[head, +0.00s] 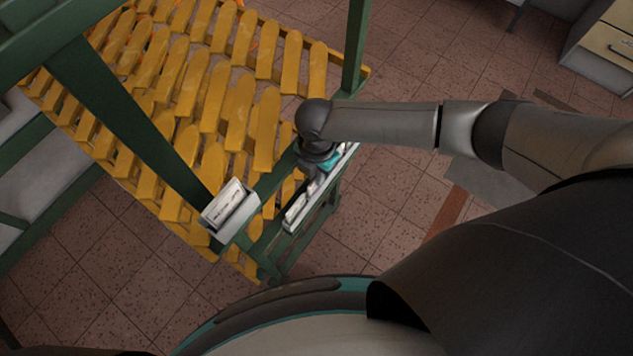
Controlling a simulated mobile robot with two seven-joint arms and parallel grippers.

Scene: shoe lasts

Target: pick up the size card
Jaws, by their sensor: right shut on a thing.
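My right gripper (316,178) reaches in from the right, at a narrow pale holder (322,203) on the side of the green rack. It is shut on a white size card, mostly hidden by the gripper and wrist. Another white card (295,207) stands in the holder to the lower left of the gripper. Whether the held card is clear of the holder cannot be told. My left gripper is not in view.
The green rack (125,115) carries rows of yellow shoe lasts (238,110). A small white box (238,221) with printed cards is on its near corner post. A drawer cabinet (605,45) stands at the upper right. Tiled floor (395,210) is open right of the rack.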

